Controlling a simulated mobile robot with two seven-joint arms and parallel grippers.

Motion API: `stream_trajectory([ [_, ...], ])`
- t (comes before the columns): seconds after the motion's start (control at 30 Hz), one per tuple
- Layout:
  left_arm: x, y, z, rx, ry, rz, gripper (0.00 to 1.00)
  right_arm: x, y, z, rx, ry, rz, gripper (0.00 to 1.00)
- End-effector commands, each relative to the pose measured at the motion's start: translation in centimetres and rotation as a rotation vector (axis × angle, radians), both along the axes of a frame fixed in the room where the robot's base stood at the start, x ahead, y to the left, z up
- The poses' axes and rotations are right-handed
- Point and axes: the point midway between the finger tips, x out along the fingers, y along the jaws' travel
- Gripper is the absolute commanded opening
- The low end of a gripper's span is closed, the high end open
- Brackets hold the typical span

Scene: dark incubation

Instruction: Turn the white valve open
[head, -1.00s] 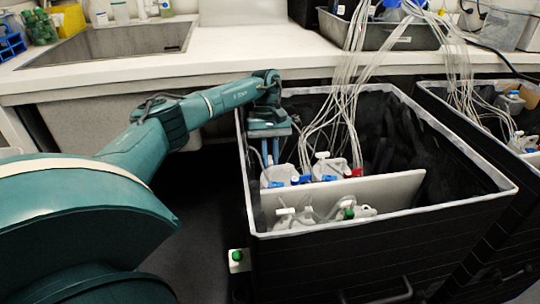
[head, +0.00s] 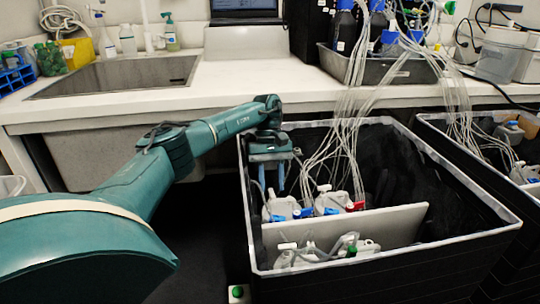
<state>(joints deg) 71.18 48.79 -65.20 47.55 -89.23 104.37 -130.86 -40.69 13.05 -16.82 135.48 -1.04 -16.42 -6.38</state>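My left gripper (head: 273,178) hangs fingers-down inside the left end of the black bin (head: 385,265). Its two fingers are apart with nothing seen between them, just above and behind a pale jug (head: 283,208). A second pale jug (head: 331,202) stands to its right. Blue and red valve parts (head: 356,206) show near these jugs. In front of a pale divider (head: 350,229), more pale jugs carry white fittings (head: 288,246) and a green one (head: 351,250). Which white fitting is the valve is too small to tell. My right gripper is not in view.
Clear tubes (head: 348,135) run from bottles in a grey tray (head: 392,70) down into the bin, right of my gripper. A second bin (head: 440,124) stands at the right. The counter (head: 240,80) with a sink (head: 115,77) lies behind.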

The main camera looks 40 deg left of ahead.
Motion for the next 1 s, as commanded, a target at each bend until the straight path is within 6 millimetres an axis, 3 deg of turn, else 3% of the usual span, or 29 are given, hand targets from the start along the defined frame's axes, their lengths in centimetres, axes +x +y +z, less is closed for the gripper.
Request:
stream_trajectory([
  [0.2, 1.5, 1.5, 5.4, -0.001, -0.004, 0.002, 0.34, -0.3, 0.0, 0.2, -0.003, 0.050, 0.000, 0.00],
  [0.37, 2.1, 2.4, 8.1, 0.000, -0.002, 0.002, 0.34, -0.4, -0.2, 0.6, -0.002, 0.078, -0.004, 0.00],
  [0.63, 2.5, 3.0, 9.7, 0.001, 0.001, 0.000, 0.34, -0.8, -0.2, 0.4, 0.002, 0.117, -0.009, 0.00],
  [1.0, 2.6, 3.2, 9.9, 0.000, 0.000, -0.001, 0.34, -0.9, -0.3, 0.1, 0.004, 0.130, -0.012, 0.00],
])
